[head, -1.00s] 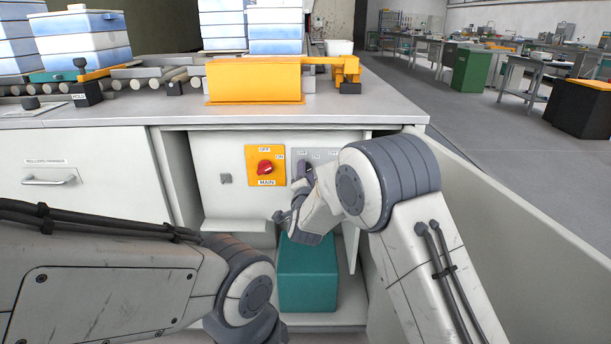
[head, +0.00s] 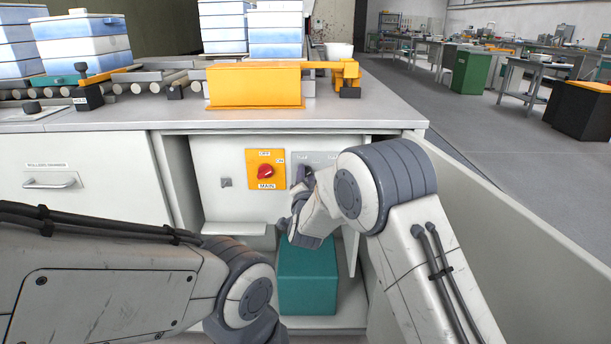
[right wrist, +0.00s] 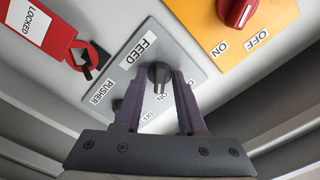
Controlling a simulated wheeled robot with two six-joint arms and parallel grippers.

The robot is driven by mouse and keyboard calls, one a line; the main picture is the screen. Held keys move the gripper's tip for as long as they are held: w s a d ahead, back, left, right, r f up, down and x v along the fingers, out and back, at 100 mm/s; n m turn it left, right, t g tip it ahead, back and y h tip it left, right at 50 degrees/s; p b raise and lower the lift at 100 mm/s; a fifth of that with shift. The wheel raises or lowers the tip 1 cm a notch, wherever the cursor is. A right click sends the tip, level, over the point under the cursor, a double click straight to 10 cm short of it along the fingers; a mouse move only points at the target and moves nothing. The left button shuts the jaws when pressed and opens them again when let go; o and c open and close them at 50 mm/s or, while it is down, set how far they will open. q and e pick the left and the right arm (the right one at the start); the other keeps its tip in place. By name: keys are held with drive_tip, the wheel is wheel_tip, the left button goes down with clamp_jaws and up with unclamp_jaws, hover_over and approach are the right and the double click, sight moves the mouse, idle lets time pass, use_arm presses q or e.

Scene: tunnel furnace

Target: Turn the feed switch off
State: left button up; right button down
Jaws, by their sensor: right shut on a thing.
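The feed switch (right wrist: 159,74) is a black knob on a grey plate (right wrist: 130,52) labelled FEED and PUSHER in the right wrist view. My right gripper (right wrist: 160,88) is shut on this knob, one dark finger on each side. Small ON and OFF labels lie around the knob, partly hidden by the fingers; I cannot tell exactly where its pointer stands. In the head view my right gripper (head: 303,184) is at the grey plate (head: 325,157) inside the open cabinet and hides the knob. My left arm enters from the left, its gripper out of view.
A red main switch (head: 265,172) on a yellow plate sits left of the grey plate. A red tag (right wrist: 35,28) marked LOCKED hangs near the plate. The open cabinet door (head: 500,215) stands to the right. A teal box (head: 308,280) is below.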

drive_tip(key=shift+n+p, duration=2.25)
drive_tip(key=shift+n, duration=2.75)
drive_tip(key=c, duration=0.9)
unclamp_jaws()
drive_tip(key=shift+o, duration=0.2)
drive_tip(key=s+p, duration=0.2)
drive_tip(key=s, duration=0.8)
drive_tip(key=shift+s, duration=0.3)
